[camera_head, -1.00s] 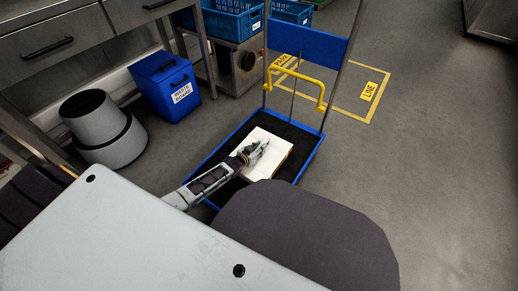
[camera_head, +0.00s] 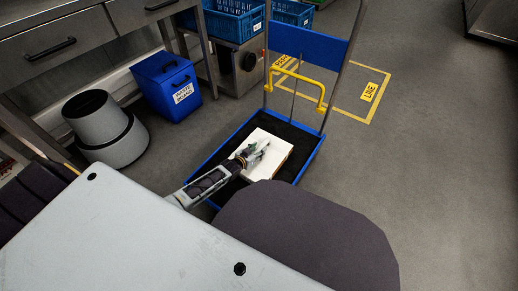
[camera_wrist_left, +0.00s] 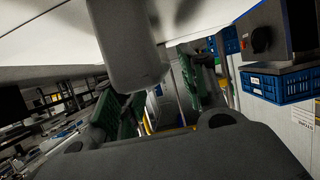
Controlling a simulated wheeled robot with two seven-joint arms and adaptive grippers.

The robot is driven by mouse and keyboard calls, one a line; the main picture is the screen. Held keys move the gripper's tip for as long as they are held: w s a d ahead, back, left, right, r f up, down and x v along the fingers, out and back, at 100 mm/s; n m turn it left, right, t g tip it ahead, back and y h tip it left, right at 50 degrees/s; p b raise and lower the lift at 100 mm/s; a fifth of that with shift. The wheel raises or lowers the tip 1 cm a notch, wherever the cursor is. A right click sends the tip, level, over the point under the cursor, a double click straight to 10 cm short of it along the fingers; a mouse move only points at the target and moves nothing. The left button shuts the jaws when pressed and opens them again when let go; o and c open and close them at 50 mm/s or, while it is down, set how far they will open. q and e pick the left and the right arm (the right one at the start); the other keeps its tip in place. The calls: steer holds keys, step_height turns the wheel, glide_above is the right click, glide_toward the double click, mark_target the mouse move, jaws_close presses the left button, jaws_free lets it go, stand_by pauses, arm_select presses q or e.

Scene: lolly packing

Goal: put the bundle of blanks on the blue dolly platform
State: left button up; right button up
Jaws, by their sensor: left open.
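The bundle of blanks (camera_head: 277,153) is a flat white block. It lies on the dark mat of the blue dolly platform (camera_head: 309,164), inside the raised blue rim. My left gripper (camera_head: 258,152) is open, over the upper face of the bundle in the head view. Whether its fingers touch the bundle cannot be told. In the left wrist view, green finger pads (camera_wrist_left: 150,105) stand apart, and a pale surface fills the top of the picture. My right gripper is not in view.
The dolly has a yellow handle (camera_head: 298,77) and a blue back panel (camera_head: 307,43). A blue waste bin (camera_head: 168,86) and a grey round container (camera_head: 104,127) stand to the left. Blue crates (camera_head: 234,20) are behind. The floor on the right is clear.

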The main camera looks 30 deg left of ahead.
arm_select(q)
steer(key=p+v, duration=0.2)
steer(key=v, duration=0.2)
steer(key=shift+r, duration=0.1)
steer(key=shift+p+v, duration=1.2)
steer(key=shift+v, duration=1.2)
steer(key=shift+s, duration=0.4)
steer(key=shift+s+r, duration=0.1)
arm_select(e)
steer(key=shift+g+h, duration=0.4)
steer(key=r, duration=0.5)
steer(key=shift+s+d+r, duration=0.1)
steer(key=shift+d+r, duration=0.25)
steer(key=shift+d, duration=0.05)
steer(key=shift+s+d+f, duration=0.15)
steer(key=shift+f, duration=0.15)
